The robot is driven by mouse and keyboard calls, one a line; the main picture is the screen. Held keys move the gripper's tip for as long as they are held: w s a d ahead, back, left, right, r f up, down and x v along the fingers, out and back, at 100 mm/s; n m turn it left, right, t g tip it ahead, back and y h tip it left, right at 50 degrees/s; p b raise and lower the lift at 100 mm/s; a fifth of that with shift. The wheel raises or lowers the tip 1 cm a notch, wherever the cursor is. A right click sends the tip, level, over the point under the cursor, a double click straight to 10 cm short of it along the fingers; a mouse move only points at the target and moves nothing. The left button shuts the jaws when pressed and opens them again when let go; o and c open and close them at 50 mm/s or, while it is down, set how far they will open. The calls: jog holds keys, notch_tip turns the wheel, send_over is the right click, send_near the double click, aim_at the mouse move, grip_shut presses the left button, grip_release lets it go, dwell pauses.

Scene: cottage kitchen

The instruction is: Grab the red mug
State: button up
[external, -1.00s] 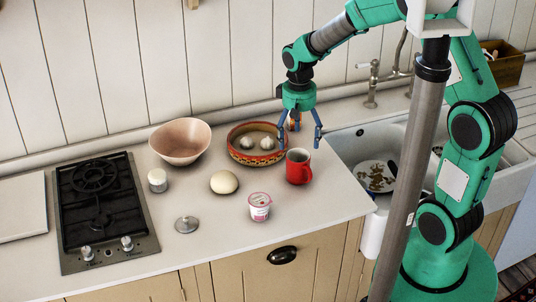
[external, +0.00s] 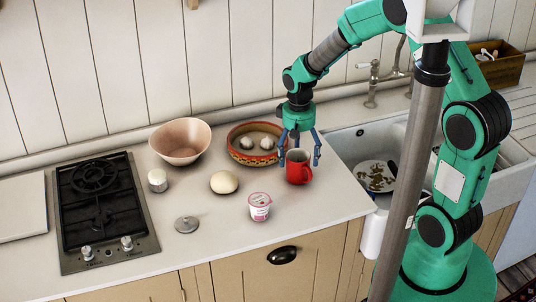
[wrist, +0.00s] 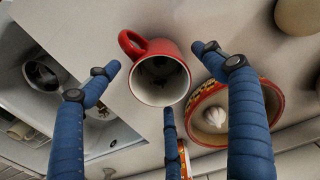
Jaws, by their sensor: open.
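The red mug (external: 298,168) stands upright on the counter, right of the patterned bowl and close to the sink. In the wrist view the red mug (wrist: 179,58) shows its pale inside, with its handle toward the upper left. My gripper (external: 299,160) is open just above and behind the mug, pointing down. In the wrist view the blue fingers of my gripper (wrist: 158,78) are spread, one on each side of the mug and one below it in the picture. Nothing is held between them. Whether any finger touches the mug cannot be told.
The patterned bowl (external: 237,157) with garlic bulbs stands close left of my gripper. A yogurt cup (external: 260,206) and a pale round item (external: 224,182) are in front and left. The sink (external: 347,146) opens to the right. Free counter lies before the mug.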

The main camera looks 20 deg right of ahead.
jog(key=shift+d+f+b, duration=0.1)
jog(key=shift+f+b, duration=0.3)
jog(key=shift+f, duration=2.15)
jog(key=shift+s, duration=0.1)
jog(key=c, duration=1.6)
jog(key=shift+o, duration=0.2)
jog(key=shift+r, duration=0.2)
jog(key=shift+r, duration=0.55)
notch_tip(320, 180, up, 2)
jog(key=shift+r+p, duration=0.1)
jog(key=shift+p, duration=0.25)
jog(key=s+d, duration=0.1)
jog(key=s, duration=0.4)
jog(key=s+d+r, duration=0.1)
jog(key=s, duration=0.4)
jog(key=s+d+p, duration=0.1)
jog(key=s, duration=0.4)
jog(key=shift+s+d+r, duration=0.2)
jog(key=shift+s+d, duration=0.1)
